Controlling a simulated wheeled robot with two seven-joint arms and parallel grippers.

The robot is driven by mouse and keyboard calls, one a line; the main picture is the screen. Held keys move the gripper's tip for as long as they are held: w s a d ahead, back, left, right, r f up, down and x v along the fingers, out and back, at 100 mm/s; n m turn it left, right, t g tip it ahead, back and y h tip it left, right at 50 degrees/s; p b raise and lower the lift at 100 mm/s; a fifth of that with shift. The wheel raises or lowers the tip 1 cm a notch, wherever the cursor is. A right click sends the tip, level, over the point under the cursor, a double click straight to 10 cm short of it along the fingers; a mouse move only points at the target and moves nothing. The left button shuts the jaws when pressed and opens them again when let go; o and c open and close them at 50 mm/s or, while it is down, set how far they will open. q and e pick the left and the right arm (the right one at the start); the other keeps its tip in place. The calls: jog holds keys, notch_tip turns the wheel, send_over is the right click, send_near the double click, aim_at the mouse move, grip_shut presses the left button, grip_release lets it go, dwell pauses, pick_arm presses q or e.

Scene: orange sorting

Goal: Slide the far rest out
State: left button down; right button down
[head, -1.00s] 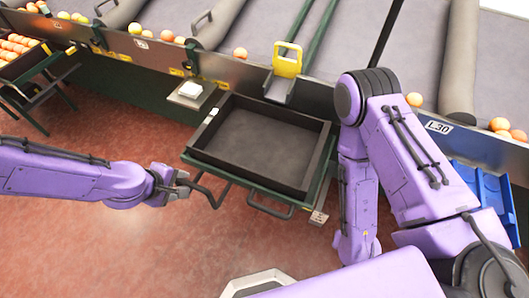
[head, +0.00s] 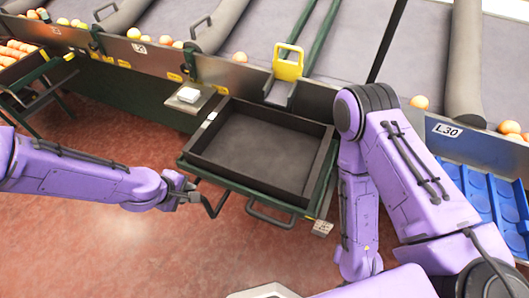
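A dark tray (head: 250,190) sits on a green frame (head: 236,187) that juts from the green sorting bench. A dark bar handle (head: 270,217) hangs on the frame's front, and a second bent dark bar (head: 214,211) is at its left end. I cannot tell which part is the far rest. My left gripper (head: 194,197) is right at the left bent bar. Its fingers are small and partly merge with the bar, so I cannot tell whether they grip it. My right arm hangs down right of the tray; its gripper does not show.
A yellow-handled chute (head: 288,63) stands beyond the tray. Blue cupped trays (head: 485,200) lie at the right. A crate of oranges (head: 12,54) stands at the far left. The red floor in front is clear.

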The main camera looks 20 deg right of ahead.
pick_arm(q)
jog(key=shift+s+a, duration=0.2)
jog(key=shift+s, duration=0.05)
jog(key=s+a, duration=0.6)
jog(key=s, duration=0.1)
jog(key=shift+s+p, duration=0.3)
jog(key=c, duration=0.7)
grip_release()
jog(key=shift+s+a, duration=0.15)
jog(key=shift+a, duration=0.05)
jog(key=shift+d, duration=0.1)
jog(key=shift+r, duration=0.1)
notch_tip(320, 180, up, 7)
jog(key=p, duration=0.7)
